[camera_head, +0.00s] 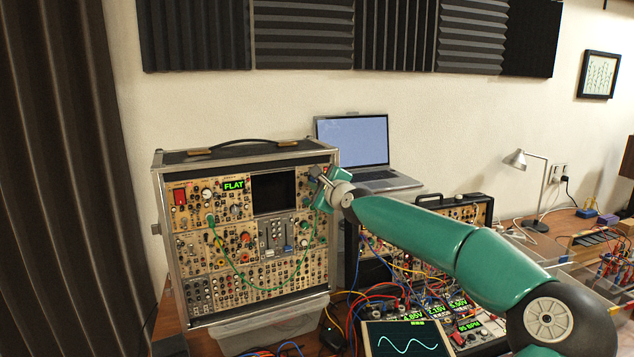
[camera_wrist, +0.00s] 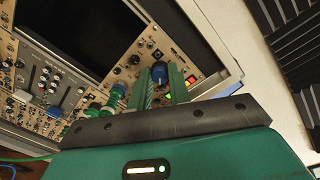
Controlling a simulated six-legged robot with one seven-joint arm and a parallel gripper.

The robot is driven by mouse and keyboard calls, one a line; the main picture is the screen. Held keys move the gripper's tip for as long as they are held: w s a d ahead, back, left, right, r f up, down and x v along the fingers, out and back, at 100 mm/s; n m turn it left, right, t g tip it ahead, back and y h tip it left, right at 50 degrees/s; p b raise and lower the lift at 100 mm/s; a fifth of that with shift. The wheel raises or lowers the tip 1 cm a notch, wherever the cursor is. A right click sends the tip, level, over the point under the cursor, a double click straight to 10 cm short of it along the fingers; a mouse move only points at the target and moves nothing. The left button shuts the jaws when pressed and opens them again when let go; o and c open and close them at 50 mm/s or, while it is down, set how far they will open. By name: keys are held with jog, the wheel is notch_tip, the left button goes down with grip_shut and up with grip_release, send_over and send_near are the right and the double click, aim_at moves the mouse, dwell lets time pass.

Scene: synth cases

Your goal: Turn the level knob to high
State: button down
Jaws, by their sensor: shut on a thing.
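The tall synth case (camera_head: 247,297) stands upright on the desk with its panel of knobs facing me. My gripper (camera_head: 322,187) is at the upper right part of this panel, right of the dark screen. In the wrist view its two green fingers (camera_wrist: 160,80) stand on either side of a blue knob (camera_wrist: 159,71) and are shut on it. The knob has a pale pointer mark on top. Its label and scale are too small to read. In the head view my gripper hides the knob.
A green display (camera_head: 234,184) reads FLAT. A green patch cable (camera_head: 232,265) loops across the panel. A laptop (camera_head: 355,143) stands behind. A second synth case (camera_head: 470,212) with tangled cables lies right, under my arm.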

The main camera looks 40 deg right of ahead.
dwell(0.4)
jog(key=c, duration=1.3)
grip_release()
jog(key=shift+s, duration=0.1)
jog(key=v, duration=1.3)
jog(key=shift+s, duration=0.3)
jog(key=shift+a, duration=0.1)
